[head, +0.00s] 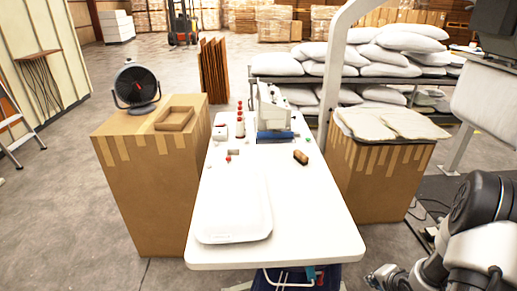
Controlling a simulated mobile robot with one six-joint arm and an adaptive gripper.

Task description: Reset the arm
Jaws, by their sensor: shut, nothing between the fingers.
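My arm stands at the lower right of the head view, folded low beside the white table (305,225). My gripper (374,280) shows at the bottom edge, to the right of the table's front corner and apart from it. It is shut and holds nothing. Part of it is cut off by the frame's bottom edge.
A white rounded pillow or tray (233,225) lies on the table's front left. A sewing machine (272,108) and a small brown block (300,157) are farther back. Cardboard boxes flank the table: the left box (150,190) bears a fan (137,86), the right box (380,185) folded cloth (385,124).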

